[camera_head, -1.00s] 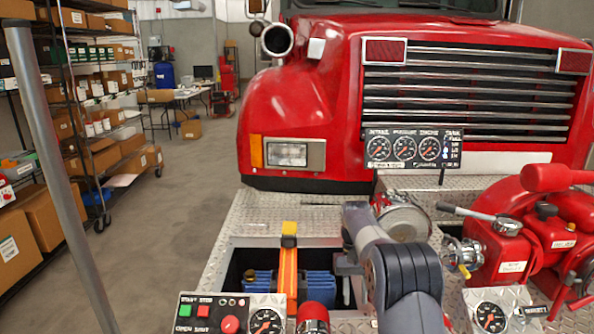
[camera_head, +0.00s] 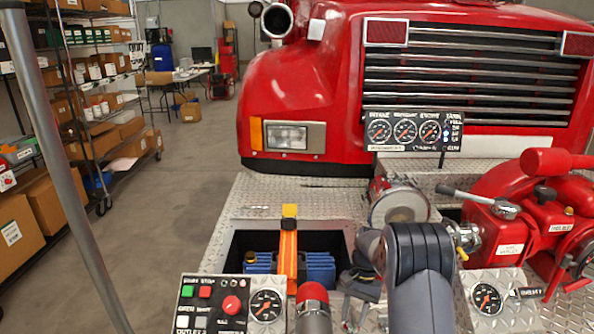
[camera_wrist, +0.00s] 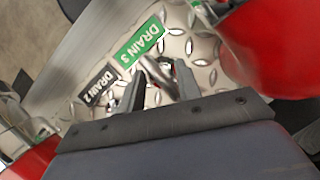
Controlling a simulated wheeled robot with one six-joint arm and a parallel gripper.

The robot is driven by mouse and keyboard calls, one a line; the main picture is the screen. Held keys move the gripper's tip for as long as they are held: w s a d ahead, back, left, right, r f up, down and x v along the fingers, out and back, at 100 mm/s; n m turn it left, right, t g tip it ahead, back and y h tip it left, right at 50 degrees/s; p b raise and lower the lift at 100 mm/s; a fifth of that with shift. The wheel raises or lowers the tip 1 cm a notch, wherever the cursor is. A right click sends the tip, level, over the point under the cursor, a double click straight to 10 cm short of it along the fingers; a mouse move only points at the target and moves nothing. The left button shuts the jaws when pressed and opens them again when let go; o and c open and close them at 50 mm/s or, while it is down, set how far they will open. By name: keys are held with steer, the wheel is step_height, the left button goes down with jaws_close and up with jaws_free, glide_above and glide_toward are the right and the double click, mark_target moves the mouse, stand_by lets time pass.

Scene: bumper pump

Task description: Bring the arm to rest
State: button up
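My grey arm (camera_head: 418,262) stands over the front deck of the red truck in the head view. Its wrist is bent down, and my gripper (camera_head: 352,308) points down just right of the dark opening with the blue pump. In the wrist view the two dark fingers of my gripper (camera_wrist: 160,70) are apart. A shiny metal part (camera_wrist: 157,78) shows between or just beyond them, above diamond plate. I cannot tell whether they touch it. A green "DRAIN 3" label (camera_wrist: 141,43) and a black "DRAIN 2" label (camera_wrist: 98,88) are close by.
A control panel (camera_head: 229,304) with a gauge and a red-topped pipe (camera_head: 312,298) stand left of my gripper. A red pump housing (camera_head: 510,235) with a lever is at right. A silver cylinder (camera_head: 398,205) lies behind the arm.

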steer(key=shift+m+t+y, duration=0.4)
steer(key=shift+m, duration=0.8)
